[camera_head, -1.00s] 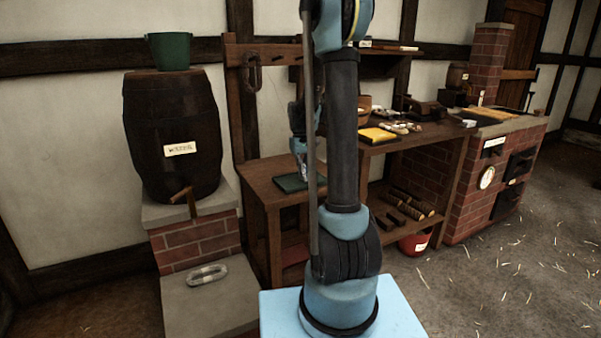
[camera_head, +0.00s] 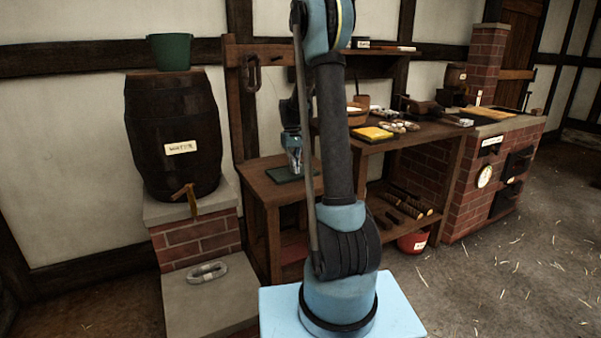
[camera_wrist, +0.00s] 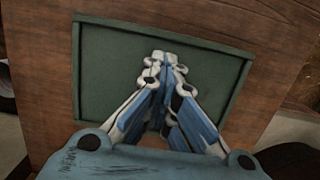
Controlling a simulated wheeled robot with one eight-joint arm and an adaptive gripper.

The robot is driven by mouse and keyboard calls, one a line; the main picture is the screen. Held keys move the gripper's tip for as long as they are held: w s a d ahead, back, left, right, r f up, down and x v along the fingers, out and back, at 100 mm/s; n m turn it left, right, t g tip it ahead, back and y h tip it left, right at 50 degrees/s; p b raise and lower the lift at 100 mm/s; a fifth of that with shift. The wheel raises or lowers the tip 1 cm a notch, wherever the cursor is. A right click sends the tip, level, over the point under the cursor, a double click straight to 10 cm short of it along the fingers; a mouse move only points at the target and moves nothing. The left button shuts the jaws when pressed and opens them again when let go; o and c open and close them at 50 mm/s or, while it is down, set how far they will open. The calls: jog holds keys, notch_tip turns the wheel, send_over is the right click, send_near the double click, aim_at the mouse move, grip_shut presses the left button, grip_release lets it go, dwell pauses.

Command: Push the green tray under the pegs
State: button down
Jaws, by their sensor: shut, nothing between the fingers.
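The green tray (camera_head: 284,177) lies flat on the lower wooden bench, partly hidden by my arm in the head view. In the wrist view the tray (camera_wrist: 105,60) shows as a shallow dark green rectangle with a raised rim, and no load shows in it. My gripper (camera_wrist: 161,60) is shut and empty, with its fingertips over the inside of the tray. In the head view my gripper (camera_head: 296,170) points down at the tray; contact is hard to tell. The pegs (camera_head: 277,59) stick out from a wooden rail on the wall behind the bench.
A dark shackle (camera_head: 253,72) hangs from the rail. A water barrel (camera_head: 172,115) stands left of the bench (camera_head: 258,187). A higher worktable (camera_head: 425,134) with a yellow block (camera_head: 373,134) and small items adjoins on the right. Bare bench wood surrounds the tray.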

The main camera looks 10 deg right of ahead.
jog(key=w+a, duration=0.1)
jog(key=w, duration=0.3)
jog(key=w+a, duration=0.1)
jog(key=w, duration=0.3)
jog(key=w+a, duration=0.1)
jog(key=w, duration=0.3)
jog(key=shift+a+f, duration=0.2)
jog(key=shift+a, duration=0.2)
